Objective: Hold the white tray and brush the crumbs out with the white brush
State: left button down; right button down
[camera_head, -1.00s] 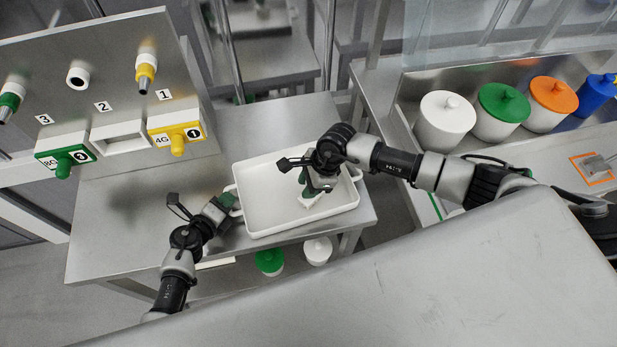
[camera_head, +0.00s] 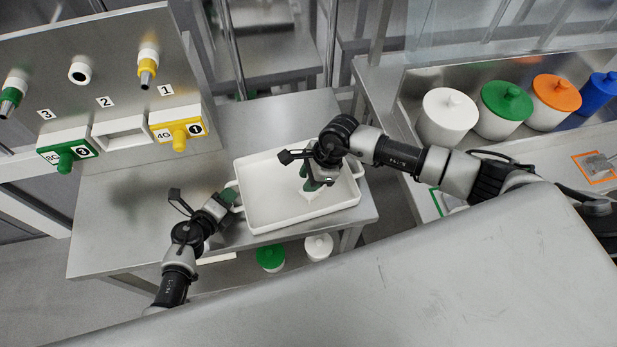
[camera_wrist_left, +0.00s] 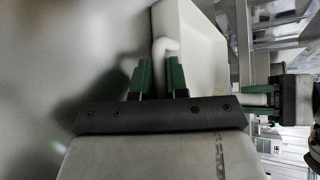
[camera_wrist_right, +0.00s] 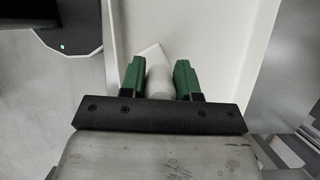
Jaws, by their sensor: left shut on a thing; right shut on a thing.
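The white tray (camera_head: 262,217) sits on the steel table, with its left handle at my left gripper (camera_head: 231,199). In the left wrist view my left gripper (camera_wrist_left: 158,78) is shut on that tray handle (camera_wrist_left: 165,46). My right gripper (camera_head: 314,184) is over the right part of the tray. In the right wrist view my right gripper (camera_wrist_right: 159,78) is shut on the white brush (camera_wrist_right: 159,82), whose pale head (camera_wrist_right: 150,52) points down at the tray floor. The brush is mostly hidden by my gripper in the head view. I cannot make out any crumbs.
A panel with numbered nozzles and a yellow block (camera_head: 178,128) stands at the left. Lidded pots, including a white one (camera_head: 447,115), stand on the right counter. A green-lidded pot (camera_head: 270,258) is below the table. The table's left part is clear.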

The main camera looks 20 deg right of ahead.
jog(key=shift+r, duration=2.9)
pick_arm(q)
jog(key=c, duration=1.1)
grip_release()
pick_arm(e)
jog(key=shift+s, duration=0.1)
pick_arm(q)
jog(key=shift+o, duration=0.2)
jog(key=shift+s+a+r, duration=0.1)
jog(key=shift+s+a, duration=0.3)
jog(key=shift+a, duration=0.05)
jog(key=v, duration=0.9)
jog(key=shift+s+r, duration=0.15)
jog(key=shift+s, duration=0.05)
jog(key=shift+s+a+r, duration=0.35)
jog(key=shift+s+a, duration=0.1)
